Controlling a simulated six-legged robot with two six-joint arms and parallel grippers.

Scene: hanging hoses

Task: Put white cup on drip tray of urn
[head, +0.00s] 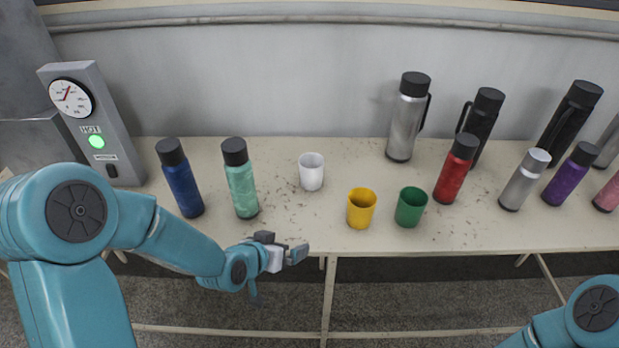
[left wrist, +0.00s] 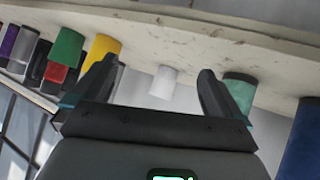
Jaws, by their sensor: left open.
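The white cup (head: 311,172) stands upright on the table, behind the yellow cup. It also shows in the left wrist view (left wrist: 163,84), between the two fingers but beyond them. My left gripper (head: 284,249) is open and empty, off the table's front edge, nearer to me than the cup. Its fingers spread wide in the left wrist view (left wrist: 154,72). I cannot make out an urn or its drip tray in either view. At the lower right only a part of my right arm shows; its gripper is out of view.
A yellow cup (head: 361,208) and a green cup (head: 410,206) stand right of the white cup. A teal bottle (head: 241,178) and a blue bottle (head: 180,178) stand left. Several flasks crowd the right. A grey panel (head: 91,120) with gauge and green light stands far left.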

